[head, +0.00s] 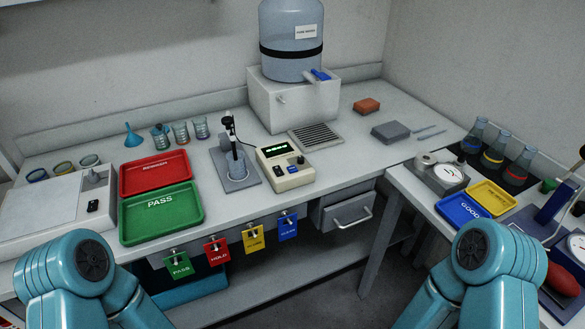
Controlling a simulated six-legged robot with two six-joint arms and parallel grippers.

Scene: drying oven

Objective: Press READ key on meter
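The meter (285,166) is a small beige box on the bench, right of centre-left, with a dark display showing green characters (278,149) and several small keys on its sloped front. Which key is READ is too small to tell. Left of it, a probe on a stand (229,130) stands in a beaker (237,166) on a grey base plate. My two teal arms show at the bottom left and bottom right, well short of the meter. Neither gripper is visible.
A red tray (155,172) and a green PASS tray (161,230) lie left of the meter. A drain grille (316,136) and a water carboy (291,42) on a white box stand behind it. Coloured tags (254,240) hang on the bench front. The right bench holds flasks (494,149) and trays.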

